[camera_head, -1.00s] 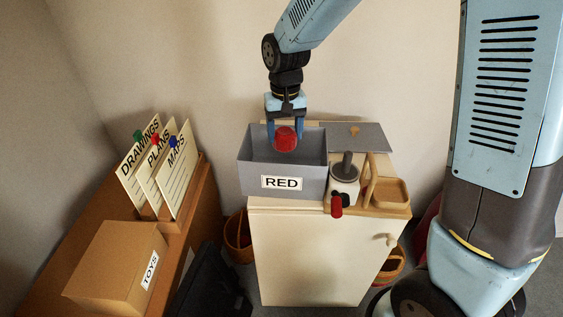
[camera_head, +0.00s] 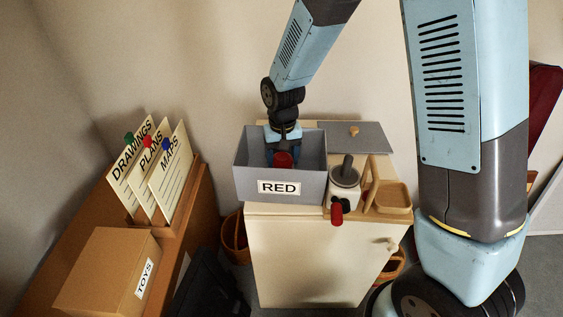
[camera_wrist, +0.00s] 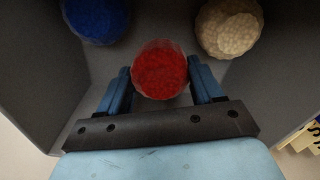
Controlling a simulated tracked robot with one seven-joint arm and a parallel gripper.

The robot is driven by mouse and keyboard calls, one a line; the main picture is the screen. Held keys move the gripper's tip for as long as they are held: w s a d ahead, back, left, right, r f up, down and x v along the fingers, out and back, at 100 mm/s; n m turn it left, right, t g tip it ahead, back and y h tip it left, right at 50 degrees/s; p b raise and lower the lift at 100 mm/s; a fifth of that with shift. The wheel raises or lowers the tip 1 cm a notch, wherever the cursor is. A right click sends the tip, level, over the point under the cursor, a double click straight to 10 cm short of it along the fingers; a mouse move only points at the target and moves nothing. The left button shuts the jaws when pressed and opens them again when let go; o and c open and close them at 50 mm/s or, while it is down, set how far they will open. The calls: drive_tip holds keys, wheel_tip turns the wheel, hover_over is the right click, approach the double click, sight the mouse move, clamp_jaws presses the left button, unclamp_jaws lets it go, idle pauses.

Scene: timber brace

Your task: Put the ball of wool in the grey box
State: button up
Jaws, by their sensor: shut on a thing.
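The red ball of wool (camera_head: 283,160) is between the fingers of my gripper (camera_head: 284,158), down inside the grey box (camera_head: 280,187), whose front label reads RED. In the wrist view the ball (camera_wrist: 160,69) sits between the two blue fingers of my gripper (camera_wrist: 160,82), which is shut on it. Whether the ball touches the box floor cannot be told. A blue ball (camera_wrist: 96,18) and a cream, bumpy ball (camera_wrist: 229,27) lie inside the box, beyond the fingers. The box front hides them in the head view.
The box stands on a cream cabinet (camera_head: 300,258). A grey lid with a knob (camera_head: 365,138) lies behind; a grinder (camera_head: 344,187) and wooden tray (camera_head: 391,198) stand at right. A TOYS box (camera_head: 105,270) and card files (camera_head: 150,170) are at left.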

sight(284, 157)
drive_tip(key=shift+f, duration=1)
drive_tip(key=shift+f, duration=0.1)
drive_tip(key=o, duration=0.8)
drive_tip(key=shift+o, duration=0.2)
wheel_tip(284, 157, up, 12)
drive_tip(key=shift+r, duration=0.1)
drive_tip(key=s+d+r+m+t, duration=0.1)
drive_tip(key=s+d+r, duration=0.2)
drive_tip(key=d+r, duration=0.45)
drive_tip(key=s+d+r+m+t, duration=0.1)
drive_tip(key=s+d+r+t, duration=0.1)
drive_tip(key=d+r, duration=0.55)
drive_tip(key=s+d+r+m+t, duration=0.1)
drive_tip(key=s+d+r, duration=0.3)
drive_tip(key=s+d, duration=0.8)
drive_tip(key=shift+s+d+t, duration=0.25)
drive_tip(key=shift+s+t, duration=0.1)
drive_tip(key=shift+t, duration=0.45)
